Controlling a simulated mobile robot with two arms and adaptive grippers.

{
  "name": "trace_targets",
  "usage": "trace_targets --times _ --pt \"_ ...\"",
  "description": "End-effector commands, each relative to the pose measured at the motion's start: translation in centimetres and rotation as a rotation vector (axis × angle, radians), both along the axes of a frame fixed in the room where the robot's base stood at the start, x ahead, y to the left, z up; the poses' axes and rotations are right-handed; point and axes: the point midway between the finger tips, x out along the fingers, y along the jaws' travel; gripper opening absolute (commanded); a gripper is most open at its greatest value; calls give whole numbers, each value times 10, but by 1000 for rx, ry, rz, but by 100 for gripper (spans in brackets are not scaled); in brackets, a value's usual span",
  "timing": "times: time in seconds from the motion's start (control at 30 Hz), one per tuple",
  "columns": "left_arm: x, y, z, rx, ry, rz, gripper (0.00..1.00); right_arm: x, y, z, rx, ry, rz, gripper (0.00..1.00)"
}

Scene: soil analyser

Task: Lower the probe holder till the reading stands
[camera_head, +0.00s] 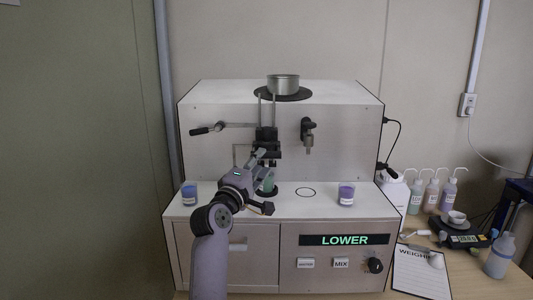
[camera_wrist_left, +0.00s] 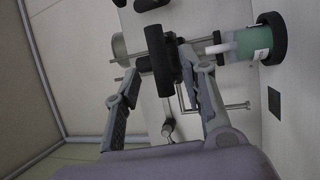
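The probe holder (camera_head: 266,140) is a black block on two upright rods at the front of the white analyser (camera_head: 225,105). In the left wrist view its black parts (camera_wrist_left: 158,60) lie sideways, close to the fingertips. A beaker of green liquid (camera_head: 267,181) stands below it; in the wrist view the beaker (camera_wrist_left: 250,42) has a pale probe (camera_wrist_left: 217,47) reaching to its mouth. My left gripper (camera_head: 258,160) is in front of the holder. In the wrist view its fingers (camera_wrist_left: 160,72) are spread apart; contact with the holder cannot be told. The display (camera_head: 344,240) reads LOWER. My right gripper is out of view.
A lever with a black handle (camera_head: 200,131) sticks out left of the holder. A blue cup (camera_head: 189,194) and a purple cup (camera_head: 346,194) stand on the analyser's ledge. A metal pot (camera_head: 283,84) sits on top. Bottles (camera_head: 431,196) and a scale (camera_head: 458,238) are at right.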

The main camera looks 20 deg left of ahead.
Motion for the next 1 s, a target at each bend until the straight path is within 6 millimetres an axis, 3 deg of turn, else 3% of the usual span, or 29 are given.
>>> trace_targets --times 0.1,0.33,0.73,1.0 --pt "21 -2 6 1 0 0 38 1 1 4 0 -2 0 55" --pt "44 -5 8 0 0 0 38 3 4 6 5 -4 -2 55" --pt "50 -6 9 1 0 1 38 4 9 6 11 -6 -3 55" --pt "50 -6 9 1 0 1 21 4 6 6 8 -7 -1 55"
